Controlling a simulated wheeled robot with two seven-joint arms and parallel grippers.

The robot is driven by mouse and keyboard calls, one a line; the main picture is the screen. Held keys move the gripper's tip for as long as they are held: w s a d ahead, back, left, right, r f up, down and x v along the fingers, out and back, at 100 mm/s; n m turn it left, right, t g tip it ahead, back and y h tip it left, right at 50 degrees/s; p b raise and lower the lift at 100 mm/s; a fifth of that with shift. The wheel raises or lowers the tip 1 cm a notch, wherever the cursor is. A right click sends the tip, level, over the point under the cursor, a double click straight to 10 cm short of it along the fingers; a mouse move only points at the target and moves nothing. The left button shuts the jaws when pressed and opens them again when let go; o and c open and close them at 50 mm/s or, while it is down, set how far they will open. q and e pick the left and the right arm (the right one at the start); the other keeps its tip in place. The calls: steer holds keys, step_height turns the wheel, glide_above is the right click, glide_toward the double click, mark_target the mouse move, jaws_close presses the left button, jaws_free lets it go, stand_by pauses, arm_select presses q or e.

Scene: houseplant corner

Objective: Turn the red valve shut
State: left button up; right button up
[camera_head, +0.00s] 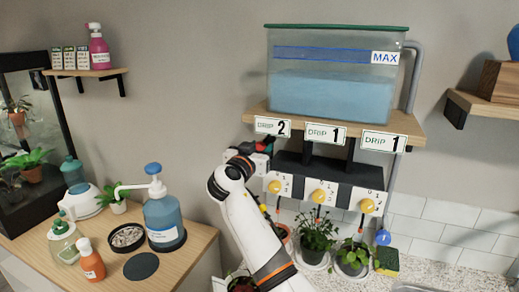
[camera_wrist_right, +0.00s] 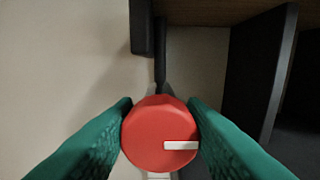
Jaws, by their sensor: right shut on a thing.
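The red valve (camera_wrist_right: 150,130) is a round red knob with a white bar that points right in the wrist view. The green fingers of my right gripper (camera_wrist_right: 160,118) stand on both sides of it and are shut on it. In the head view my right gripper (camera_head: 262,150) is at the left end of the black valve housing, under the shelf, and a bit of red shows there. My arm hides part of that spot. My left gripper is not in view.
A water tank (camera_head: 335,85) marked MAX stands on a wooden shelf (camera_head: 225,135) above the valve. Yellow dials (camera_head: 320,196) line the housing, with potted plants (camera_head: 318,232) below. A side table (camera_head: 190,250) at left holds a blue pump bottle (camera_head: 163,222) and a black dish (camera_head: 127,238).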

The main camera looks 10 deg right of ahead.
steer(key=shift+n, duration=0.4)
steer(key=n+b, duration=0.1)
steer(key=n, duration=0.6)
steer(key=shift+n+p, duration=0.3)
steer(key=shift+p, duration=0.05)
steer(key=n+p, duration=0.1)
steer(key=n, duration=0.3)
steer(key=shift+w+a+n+p, duration=0.1)
steer(key=shift+n+p, duration=0.2)
steer(key=shift+p, duration=0.05)
steer(key=n+p, duration=0.2)
steer(key=n, duration=0.2)
steer(key=shift+n, duration=0.4)
steer(key=shift+f+p, duration=0.1)
steer(key=shift+p, duration=0.25)
steer(key=o, duration=1)
steer(key=shift+w+f, duration=0.1)
